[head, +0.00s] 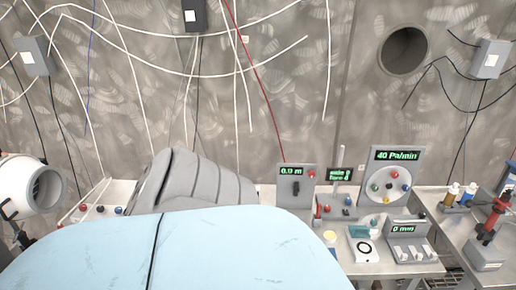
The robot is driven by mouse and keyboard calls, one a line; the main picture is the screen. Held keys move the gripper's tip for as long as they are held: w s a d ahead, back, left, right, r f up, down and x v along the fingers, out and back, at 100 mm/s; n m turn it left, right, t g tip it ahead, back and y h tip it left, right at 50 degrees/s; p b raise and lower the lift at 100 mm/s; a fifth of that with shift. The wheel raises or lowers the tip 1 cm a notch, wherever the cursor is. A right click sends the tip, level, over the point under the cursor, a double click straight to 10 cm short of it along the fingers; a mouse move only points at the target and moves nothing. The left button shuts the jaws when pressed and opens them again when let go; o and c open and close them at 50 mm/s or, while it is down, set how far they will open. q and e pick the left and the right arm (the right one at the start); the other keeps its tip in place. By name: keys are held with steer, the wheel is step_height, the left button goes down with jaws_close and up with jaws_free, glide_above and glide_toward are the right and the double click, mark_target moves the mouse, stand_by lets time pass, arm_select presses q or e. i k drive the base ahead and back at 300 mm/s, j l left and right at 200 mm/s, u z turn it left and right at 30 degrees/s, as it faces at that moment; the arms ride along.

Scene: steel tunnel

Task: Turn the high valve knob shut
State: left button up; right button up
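A grey panel (392,160) with a green "40 Pa/min" readout stands upright on the bench at the right. Its round face carries a ring of small coloured knobs, among them a red one (394,173). I cannot tell which knob, if any of these, is the high valve knob, nor whether it is open or shut. To its left, a smaller grey panel (297,190) reads "0.9 m" and has a dark lever or knob (296,188) and a red button. Neither of my grippers shows in the head view.
A large light-blue surface (215,250) fills the lower left foreground. A grey ribbed object (190,185) lies behind it. A low console (411,243) reading "0 (mm)" and a red-and-grey device (492,220) stand at the right. Cables hang along the metal wall.

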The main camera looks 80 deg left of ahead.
mark_target(83, 207)
steer(key=u, duration=3.75)
